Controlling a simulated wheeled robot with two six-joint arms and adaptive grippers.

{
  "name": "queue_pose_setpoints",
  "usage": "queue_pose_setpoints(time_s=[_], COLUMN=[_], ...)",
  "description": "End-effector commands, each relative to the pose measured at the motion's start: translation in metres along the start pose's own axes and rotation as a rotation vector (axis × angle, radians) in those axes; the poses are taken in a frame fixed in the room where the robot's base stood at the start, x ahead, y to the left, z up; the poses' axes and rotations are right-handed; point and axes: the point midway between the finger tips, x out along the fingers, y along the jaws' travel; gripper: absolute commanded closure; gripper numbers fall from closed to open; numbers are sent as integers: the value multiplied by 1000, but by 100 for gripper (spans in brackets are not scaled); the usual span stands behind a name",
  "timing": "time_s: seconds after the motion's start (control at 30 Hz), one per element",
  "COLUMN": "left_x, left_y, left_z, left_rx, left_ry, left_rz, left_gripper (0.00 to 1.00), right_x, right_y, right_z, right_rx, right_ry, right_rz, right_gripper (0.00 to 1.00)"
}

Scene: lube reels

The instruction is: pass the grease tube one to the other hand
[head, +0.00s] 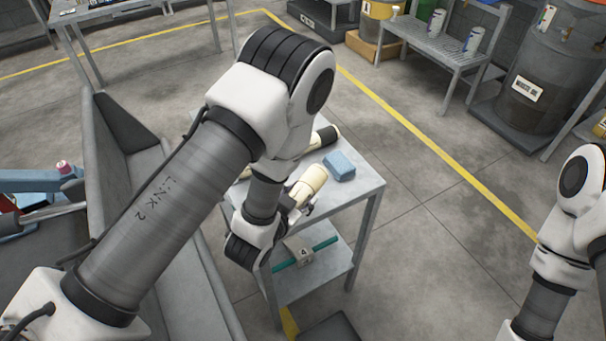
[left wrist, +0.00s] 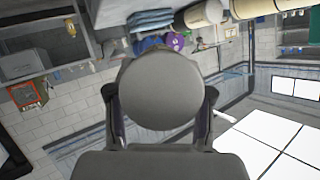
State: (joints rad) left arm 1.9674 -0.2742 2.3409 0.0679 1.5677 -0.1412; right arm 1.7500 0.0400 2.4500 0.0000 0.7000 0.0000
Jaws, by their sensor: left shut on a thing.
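My left gripper (head: 304,207) is partly hidden behind its own wrist in the head view. It is shut on a cream grease tube (head: 311,179), held tilted over the small grey table. In the left wrist view the gripper (left wrist: 160,115) has a finger on each side of a large round grey end, which appears to be the held tube (left wrist: 160,85). Another cream tube with a black end (head: 327,136) lies on the table, partly hidden by my left arm. My right arm shows at the right edge, but its gripper is out of view.
The small grey table (head: 366,190) bears a folded blue cloth (head: 340,165) next to the held tube. Its lower shelf holds a numbered block (head: 300,251) and a teal bar. A bench (head: 440,57) and a drum (head: 540,75) stand at back right. The floor between is clear.

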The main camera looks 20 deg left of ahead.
Motion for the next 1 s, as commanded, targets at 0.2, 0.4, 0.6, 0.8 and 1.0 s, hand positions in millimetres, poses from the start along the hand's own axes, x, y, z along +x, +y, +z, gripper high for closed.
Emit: queue_pose_setpoints(time_s=[0.2,0.4,0.6,0.8,1.0], left_x=[24,46,66,74,74], left_y=[54,109,160,183,185], left_z=[-45,-86,-122,-138,-139], left_rx=[136,274,395,448,452], left_ry=[103,200,282,317,318], left_rz=[323,644,938,1077,1093], left_gripper=[85,85,85,85,85], right_x=[0,0,0,0,0], right_y=[0,0,0,0,0], right_z=[0,0,0,0,0], right_rx=[0,0,0,0,-32], right_ry=[0,0,0,0,0], right_rz=[0,0,0,0,0], right_gripper=[60,60,60,42,19])
